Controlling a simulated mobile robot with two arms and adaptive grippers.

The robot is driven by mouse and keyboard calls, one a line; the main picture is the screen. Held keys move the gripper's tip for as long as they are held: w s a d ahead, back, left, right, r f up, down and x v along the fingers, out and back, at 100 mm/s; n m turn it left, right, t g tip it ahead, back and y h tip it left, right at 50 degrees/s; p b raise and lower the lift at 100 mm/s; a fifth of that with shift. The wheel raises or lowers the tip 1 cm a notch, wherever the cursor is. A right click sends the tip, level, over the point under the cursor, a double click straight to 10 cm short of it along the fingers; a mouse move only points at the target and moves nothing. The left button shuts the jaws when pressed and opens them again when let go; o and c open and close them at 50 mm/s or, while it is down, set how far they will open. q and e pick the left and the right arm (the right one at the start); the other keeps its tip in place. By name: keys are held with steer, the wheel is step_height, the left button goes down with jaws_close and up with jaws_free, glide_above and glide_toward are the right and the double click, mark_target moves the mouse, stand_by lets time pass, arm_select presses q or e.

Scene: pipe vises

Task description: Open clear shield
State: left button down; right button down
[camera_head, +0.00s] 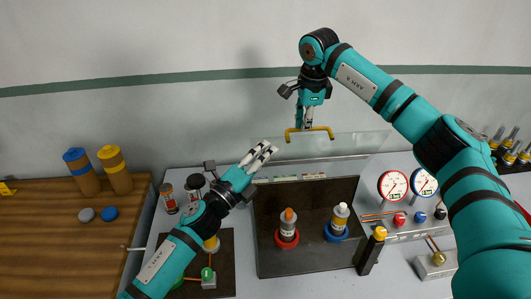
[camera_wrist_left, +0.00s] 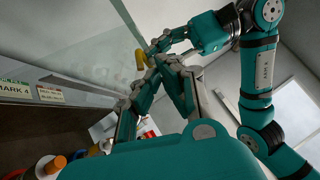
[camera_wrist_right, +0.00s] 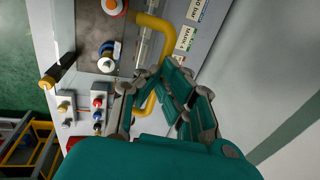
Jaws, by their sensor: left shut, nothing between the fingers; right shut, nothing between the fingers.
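The clear shield (camera_head: 358,145) stands up behind the dark work bed, in front of the wall. Its yellow handle (camera_head: 310,130) runs along its upper edge at the left. My right gripper (camera_head: 307,122) is shut, pointing down at the handle; in the right wrist view the yellow handle (camera_wrist_right: 148,102) passes close to the fingers. I cannot tell whether they touch. My left gripper (camera_head: 268,149) is shut and empty, below and left of the handle, apart from it. The left wrist view also shows the shield (camera_wrist_left: 75,35) and the handle (camera_wrist_left: 140,60).
Orange-capped (camera_head: 288,228) and white-capped (camera_head: 340,220) cylinders stand in red and blue rings on the dark bed (camera_head: 285,262). Two gauges (camera_head: 393,185) and several knobs are at the right. A wooden table (camera_head: 50,240) with rollers is at the left.

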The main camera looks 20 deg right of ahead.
arm_select(q)
steer(key=shift+f, duration=0.1)
arm_select(e)
steer(key=shift+s+a+f, duration=0.1)
steer(key=shift+s+f, duration=0.05)
steer(key=shift+f, duration=0.75)
arm_select(q)
steer(key=shift+w+d+r, duration=0.1)
steer(key=shift+w+r, duration=0.25)
steer(key=shift+w, duration=0.3)
arm_select(e)
steer(key=c, duration=2)
jaws_free()
steer(key=shift+c, duration=0.2)
steer(key=shift+o, duration=1)
arm_select(q)
steer(key=shift+w+d+f, duration=0.1)
steer(key=shift+w+f, duration=0.1)
steer(key=shift+w, duration=0.15)
arm_select(e)
steer(key=o, duration=0.5)
steer(key=shift+w+f, duration=0.2)
steer(key=shift+w, duration=0.2)
steer(key=shift+c, duration=0.2)
arm_select(q)
steer(key=shift+w+f, duration=0.15)
arm_select(e)
steer(key=shift+w, duration=0.15)
